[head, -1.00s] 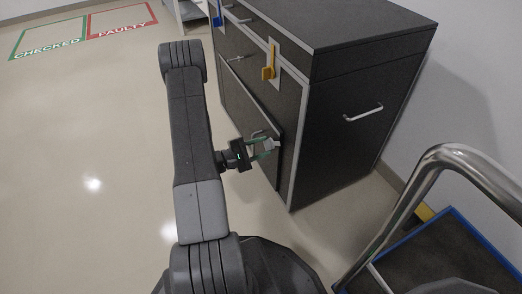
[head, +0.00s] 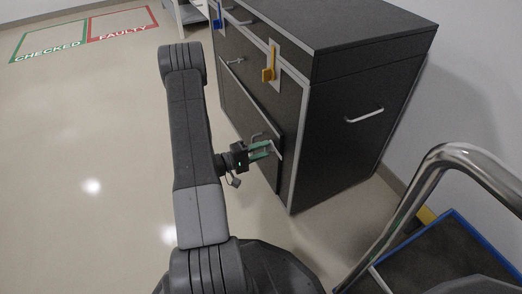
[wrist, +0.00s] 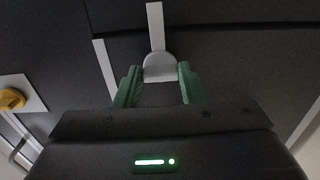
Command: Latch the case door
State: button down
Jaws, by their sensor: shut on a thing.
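The case is a dark cabinet (head: 345,150) with pale edge trim. Its low door (head: 238,103) is a dark panel on the left face with a small metal handle (head: 257,136). The panel looks near flush with the face; I cannot tell if it is fully shut. A pale latch lever (head: 276,151) is at the door's right edge. It shows in the wrist view as a strip with a rounded end (wrist: 158,66).
A yellow lever (head: 269,73) and a blue lever (head: 217,18) sit higher on the same face. A metal rail (head: 405,195) and a blue-edged dark platform (head: 450,262) are at the right. The floor at left is clear, with CHECKED (head: 48,52) and FAULTY (head: 122,31) marked areas.

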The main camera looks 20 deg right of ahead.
dwell(0.4)
jog(key=c, duration=0.9)
grip_release()
jog(key=a+p, duration=0.1)
jog(key=a, duration=0.3)
jog(key=a+p, duration=0.1)
jog(key=a, duration=0.4)
jog(key=a+p, duration=0.1)
jog(key=a, duration=0.3)
jog(key=shift+s+a+p, duration=0.3)
jog(key=shift+s+a, duration=0.1)
jog(key=shift+d, duration=0.15)
jog(key=d+b, duration=0.1)
jog(key=d, duration=0.3)
jog(key=d+b, duration=0.1)
jog(key=d, duration=0.4)
jog(key=d+b, duration=0.1)
jog(key=d, duration=0.3)
jog(key=shift+w+d+b, duration=0.3)
jog(key=shift+w, duration=0.1)
